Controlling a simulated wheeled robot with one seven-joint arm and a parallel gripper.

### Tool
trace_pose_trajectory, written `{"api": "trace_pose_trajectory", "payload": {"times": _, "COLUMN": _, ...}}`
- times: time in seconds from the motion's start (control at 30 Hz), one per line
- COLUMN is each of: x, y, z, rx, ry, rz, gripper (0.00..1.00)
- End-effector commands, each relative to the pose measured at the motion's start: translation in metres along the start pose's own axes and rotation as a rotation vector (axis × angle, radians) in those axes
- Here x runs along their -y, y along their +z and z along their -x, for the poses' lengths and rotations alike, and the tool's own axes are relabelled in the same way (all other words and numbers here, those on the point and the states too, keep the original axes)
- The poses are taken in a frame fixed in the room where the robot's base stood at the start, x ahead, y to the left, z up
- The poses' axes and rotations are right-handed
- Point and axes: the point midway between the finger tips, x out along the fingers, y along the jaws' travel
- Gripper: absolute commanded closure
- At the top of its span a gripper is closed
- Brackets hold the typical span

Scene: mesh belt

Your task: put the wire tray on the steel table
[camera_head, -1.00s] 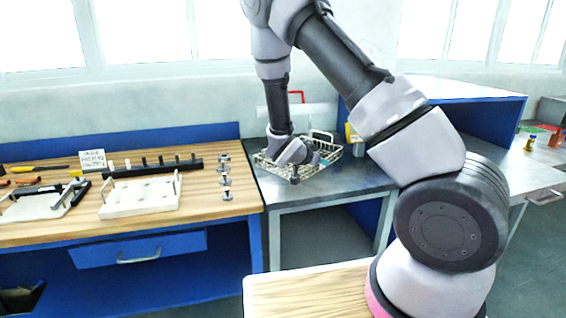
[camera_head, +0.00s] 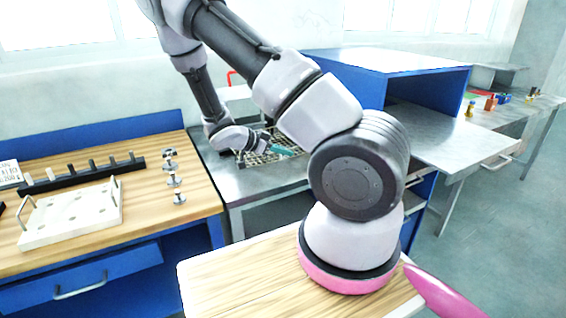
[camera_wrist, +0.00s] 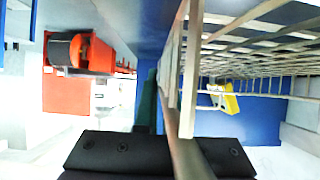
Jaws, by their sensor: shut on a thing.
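The wire tray (camera_head: 262,158) is a pale metal grid basket. In the head view it is over the grey steel table (camera_head: 235,187) beside the wooden bench, partly hidden by my arm. I cannot tell whether it touches the tabletop. My gripper (camera_head: 262,140) is shut on the tray at its side; the fingertips are hard to make out. In the wrist view, the tray's wire bars (camera_wrist: 255,45) fill the upper right, and the black gripper (camera_wrist: 180,150) is at the bottom against a bar.
A wooden bench (camera_head: 190,205) with a white holed plate (camera_head: 70,215) and a black pegged rack (camera_head: 85,175) stands left. A blue shelf unit (camera_head: 440,85) stands right of the steel table. Another metal table (camera_head: 515,112) with small coloured items is at the far right.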

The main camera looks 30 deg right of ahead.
Motion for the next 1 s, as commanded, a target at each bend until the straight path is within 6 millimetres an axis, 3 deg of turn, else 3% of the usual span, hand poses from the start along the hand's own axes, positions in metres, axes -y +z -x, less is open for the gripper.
{"api": "trace_pose_trajectory", "payload": {"times": 0.3, "x": -0.001, "y": 0.035, "z": -0.019, "rx": -0.001, "ry": 0.001, "rz": 0.001, "gripper": 1.00}}
{"api": "trace_pose_trajectory", "payload": {"times": 0.67, "x": 0.000, "y": 0.038, "z": -0.021, "rx": 0.000, "ry": -0.001, "rz": 0.000, "gripper": 1.00}}
{"api": "trace_pose_trajectory", "payload": {"times": 0.7, "x": 0.000, "y": 0.038, "z": -0.021, "rx": 0.001, "ry": -0.001, "rz": 0.000, "gripper": 0.79}}
{"api": "trace_pose_trajectory", "payload": {"times": 0.73, "x": 0.000, "y": 0.038, "z": -0.020, "rx": 0.001, "ry": -0.001, "rz": 0.000, "gripper": 0.67}}
{"api": "trace_pose_trajectory", "payload": {"times": 1.0, "x": 0.000, "y": 0.038, "z": -0.020, "rx": 0.001, "ry": -0.001, "rz": 0.001, "gripper": 0.64}}
